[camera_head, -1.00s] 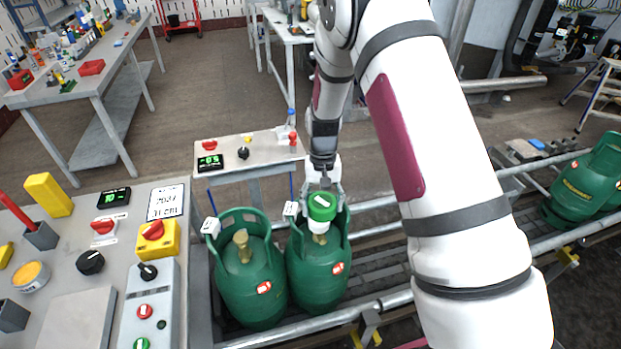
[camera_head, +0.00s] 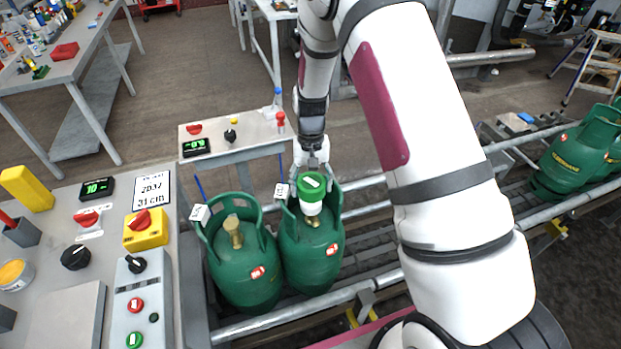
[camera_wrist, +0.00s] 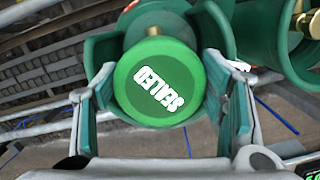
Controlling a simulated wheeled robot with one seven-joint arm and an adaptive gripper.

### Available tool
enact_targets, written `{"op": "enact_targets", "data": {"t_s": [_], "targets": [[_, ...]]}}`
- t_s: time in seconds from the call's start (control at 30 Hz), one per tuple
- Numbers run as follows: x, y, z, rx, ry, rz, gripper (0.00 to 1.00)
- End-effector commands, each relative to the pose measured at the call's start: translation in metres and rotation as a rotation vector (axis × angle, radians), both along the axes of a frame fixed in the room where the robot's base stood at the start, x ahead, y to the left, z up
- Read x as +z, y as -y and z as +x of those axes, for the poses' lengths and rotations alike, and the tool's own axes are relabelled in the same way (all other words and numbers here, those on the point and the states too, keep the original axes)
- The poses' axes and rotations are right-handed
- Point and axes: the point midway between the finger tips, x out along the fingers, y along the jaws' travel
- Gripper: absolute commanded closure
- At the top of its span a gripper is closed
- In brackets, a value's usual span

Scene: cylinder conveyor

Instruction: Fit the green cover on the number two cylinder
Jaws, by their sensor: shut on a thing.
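The green cover (camera_head: 313,184), with a white lower part, is held upright over the brass valve of the right-hand green cylinder (camera_head: 312,258) of the near pair. A little brass shows below the cover; I cannot tell whether they touch. My gripper (camera_head: 313,167) is shut on the cover from behind, inside the cylinder's collar opening. In the wrist view, the cover's round top (camera_wrist: 135,95) with white lettering lies between my two finger pads (camera_wrist: 160,108). The left-hand cylinder (camera_head: 243,272) has its brass valve bare. The white tags on both collars are too small to read surely.
A control desk (camera_head: 70,290) with knobs and buttons stands at the left. A small control table (camera_head: 255,130) is behind the cylinders. Conveyor rails (camera_head: 275,325) run past them. More green cylinders (camera_head: 572,160) stand at the far right. My arm crosses the right-centre.

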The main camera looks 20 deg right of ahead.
Motion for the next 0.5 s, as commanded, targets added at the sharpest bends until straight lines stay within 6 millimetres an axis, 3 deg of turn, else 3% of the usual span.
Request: {"op": "enact_targets", "data": {"t_s": [0.2, 0.5], "targets": [[-0.019, 0.0, 0.0, 0.0, -0.002, 0.001, 0.54], [-0.029, 0.0, 0.0, 0.0, 0.0, 0.001, 0.54]]}}
